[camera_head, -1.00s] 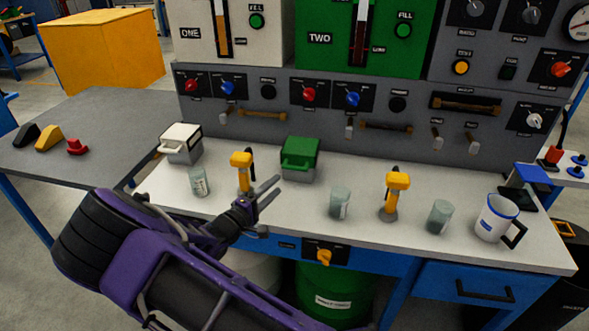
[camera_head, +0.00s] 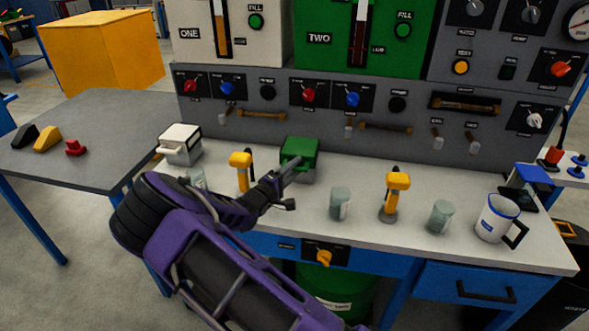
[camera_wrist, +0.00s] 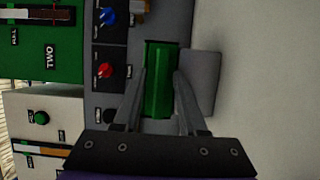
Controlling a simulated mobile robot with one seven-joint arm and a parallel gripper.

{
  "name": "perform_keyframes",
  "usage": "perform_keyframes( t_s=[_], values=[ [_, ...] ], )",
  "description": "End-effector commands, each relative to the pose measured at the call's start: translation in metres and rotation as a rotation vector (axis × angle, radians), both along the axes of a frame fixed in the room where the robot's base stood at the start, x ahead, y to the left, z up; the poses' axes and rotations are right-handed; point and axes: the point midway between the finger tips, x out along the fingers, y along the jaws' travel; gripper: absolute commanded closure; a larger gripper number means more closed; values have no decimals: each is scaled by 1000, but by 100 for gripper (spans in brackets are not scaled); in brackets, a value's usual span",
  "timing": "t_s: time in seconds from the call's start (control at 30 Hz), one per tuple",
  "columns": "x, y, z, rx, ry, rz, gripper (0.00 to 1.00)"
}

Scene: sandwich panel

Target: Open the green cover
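The green cover (camera_head: 301,148) is the top of a small box at the back of the white bench, left of centre, and it looks closed. Its front handle is partly hidden by my gripper (camera_head: 290,166), which reaches in from the lower left. In the wrist view the green cover (camera_wrist: 158,60) shows between the two fingers of my gripper (camera_wrist: 161,75). The fingers are apart, one on each side of the green part. I cannot tell whether they touch it.
A yellow dispenser (camera_head: 241,170) stands left of my gripper, with a glass (camera_head: 197,179) partly hidden behind my arm. A white box (camera_head: 180,145) is further left. Another glass (camera_head: 340,203) and a second yellow dispenser (camera_head: 394,195) stand to the right. The control panel (camera_head: 330,125) rises behind.

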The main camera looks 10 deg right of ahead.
Motion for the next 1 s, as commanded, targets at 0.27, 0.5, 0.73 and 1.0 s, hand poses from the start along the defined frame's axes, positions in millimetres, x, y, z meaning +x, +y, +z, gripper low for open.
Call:
perform_keyframes(
  t_s=[0.27, 0.5, 0.73, 1.0],
  values=[
    [0, 0, 0, 0, 0, 0, 100],
    [0, 0, 0, 0, 0, 0, 100],
    [0, 0, 0, 0, 0, -1, 100],
    [0, 0, 0, 0, 0, -1, 100]
  ],
)
